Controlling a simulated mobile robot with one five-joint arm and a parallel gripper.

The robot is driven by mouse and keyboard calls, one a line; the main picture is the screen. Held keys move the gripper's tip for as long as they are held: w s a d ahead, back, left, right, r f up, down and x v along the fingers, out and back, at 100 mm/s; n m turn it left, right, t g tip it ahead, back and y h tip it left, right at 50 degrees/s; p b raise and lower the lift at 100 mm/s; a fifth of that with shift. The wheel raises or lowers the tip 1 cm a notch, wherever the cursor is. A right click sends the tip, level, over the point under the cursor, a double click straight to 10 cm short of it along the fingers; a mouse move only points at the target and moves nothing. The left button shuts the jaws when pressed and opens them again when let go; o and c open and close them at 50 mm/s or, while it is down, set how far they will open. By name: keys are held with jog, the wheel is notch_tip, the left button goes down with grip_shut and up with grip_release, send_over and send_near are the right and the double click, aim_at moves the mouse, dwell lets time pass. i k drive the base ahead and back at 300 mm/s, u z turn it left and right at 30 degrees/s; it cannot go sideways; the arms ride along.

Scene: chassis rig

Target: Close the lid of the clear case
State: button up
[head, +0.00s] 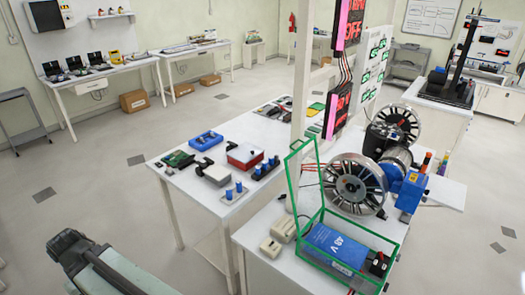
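The clear case (338,267) has a green frame and sits on the near white table at the lower right. Its green-framed lid (289,182) stands raised, roughly upright, at the left end of the case. A blue block marked 48 V (335,240) and a black part with a red top (378,264) lie inside the case. My arm shows at the lower left, with its dark end, my gripper (68,245), over the floor. It is well left of the case and apart from it. Its fingers cannot be made out.
Two spoked wheels with a motor assembly (395,158) stand behind the case. Small beige boxes (270,247) sit left of it. A post with display panels (348,25) rises behind the lid. Another white table (175,168) holds electronics. The floor (110,205) between my arm and that table is clear.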

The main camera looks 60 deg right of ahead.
aim_at(300, 233)
jog(key=z, duration=0.05)
jog(key=i, duration=2.1)
jog(key=z, duration=3.65)
jog(key=k, duration=0.55)
jog(key=z, duration=0.3)
jog(key=i, duration=0.55)
jog(key=u, duration=0.15)
